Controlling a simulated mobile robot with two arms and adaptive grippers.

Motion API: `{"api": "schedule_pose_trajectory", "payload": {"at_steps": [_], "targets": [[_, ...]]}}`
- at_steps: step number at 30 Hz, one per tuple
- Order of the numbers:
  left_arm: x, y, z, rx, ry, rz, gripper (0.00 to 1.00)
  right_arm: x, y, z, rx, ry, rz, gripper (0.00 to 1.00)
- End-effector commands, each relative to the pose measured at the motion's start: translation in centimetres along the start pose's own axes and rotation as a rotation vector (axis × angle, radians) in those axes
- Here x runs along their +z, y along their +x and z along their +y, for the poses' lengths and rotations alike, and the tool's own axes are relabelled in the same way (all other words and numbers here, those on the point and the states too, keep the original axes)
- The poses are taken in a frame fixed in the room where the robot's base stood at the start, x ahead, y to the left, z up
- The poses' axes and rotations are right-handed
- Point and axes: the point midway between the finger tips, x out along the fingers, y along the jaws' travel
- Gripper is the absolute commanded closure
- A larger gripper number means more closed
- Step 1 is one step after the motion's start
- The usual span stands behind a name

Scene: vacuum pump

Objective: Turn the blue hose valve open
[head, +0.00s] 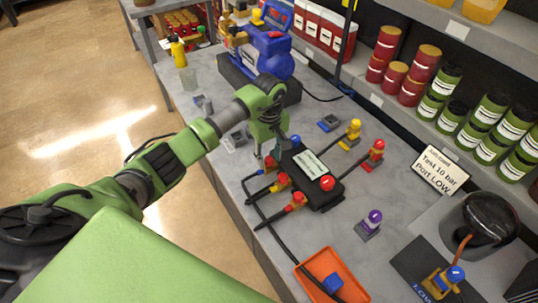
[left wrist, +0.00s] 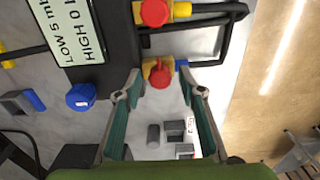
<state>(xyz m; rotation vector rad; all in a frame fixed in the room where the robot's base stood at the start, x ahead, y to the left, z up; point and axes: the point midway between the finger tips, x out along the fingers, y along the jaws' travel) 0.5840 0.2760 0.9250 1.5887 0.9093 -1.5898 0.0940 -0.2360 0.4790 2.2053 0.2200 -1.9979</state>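The black manifold (head: 325,196) with a white label lies on the grey bench. Several red-knobbed valves line its near-left side. The blue hose valve (left wrist: 160,75) has a red knob on a yellow body, with a blue band (left wrist: 183,63) beside it on the black hose. In the head view this valve (head: 270,163) is partly behind my left gripper (head: 268,152). My left gripper (left wrist: 161,92) is open, its fingertips on either side of the red knob. Contact cannot be told. My right gripper is not in view.
A blue knob (left wrist: 80,97) sits on the manifold beside my left finger. Yellow (head: 350,134), red (head: 374,153) and purple (head: 370,222) fittings stand nearby. A blue pump (head: 262,52) is at the back. An orange tray (head: 318,264) lies in front.

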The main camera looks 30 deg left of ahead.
Motion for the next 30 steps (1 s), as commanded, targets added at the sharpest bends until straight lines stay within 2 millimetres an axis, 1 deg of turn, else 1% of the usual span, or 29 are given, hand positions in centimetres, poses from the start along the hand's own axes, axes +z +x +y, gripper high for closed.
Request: {"api": "schedule_pose_trajectory", "payload": {"at_steps": [3, 4, 5, 6, 8, 14, 19, 26, 30], "targets": [[0.0, 0.0, 0.0, 0.0, 0.0, 0.0, 0.64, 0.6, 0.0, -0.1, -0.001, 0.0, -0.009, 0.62], [0.0, 0.0, 0.0, 0.0, 0.0, 0.0, 0.66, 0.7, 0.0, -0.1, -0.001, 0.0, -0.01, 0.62], [0.0, 0.0, 0.0, 0.0, 0.0, 0.0, 0.74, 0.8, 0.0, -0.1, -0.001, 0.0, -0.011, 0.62], [0.0, 0.0, 0.0, 0.0, 0.0, 0.0, 0.85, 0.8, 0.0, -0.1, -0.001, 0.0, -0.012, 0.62], [0.0, 0.0, 0.0, 0.0, 0.0, 0.0, 1.0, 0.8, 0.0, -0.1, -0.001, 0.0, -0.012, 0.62], [0.0, 0.0, 0.0, 0.0, -0.002, 0.0, 1.0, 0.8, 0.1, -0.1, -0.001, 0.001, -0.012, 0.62], [-0.2, 0.1, 0.0, 0.001, -0.029, 0.003, 1.0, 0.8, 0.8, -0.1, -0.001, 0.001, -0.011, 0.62], [-0.2, 0.4, 0.0, 0.002, -0.146, 0.005, 1.0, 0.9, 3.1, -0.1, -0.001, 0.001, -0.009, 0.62], [-0.3, 0.4, 0.0, 0.002, -0.262, 0.005, 1.0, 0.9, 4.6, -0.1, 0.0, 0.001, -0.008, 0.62]]}}
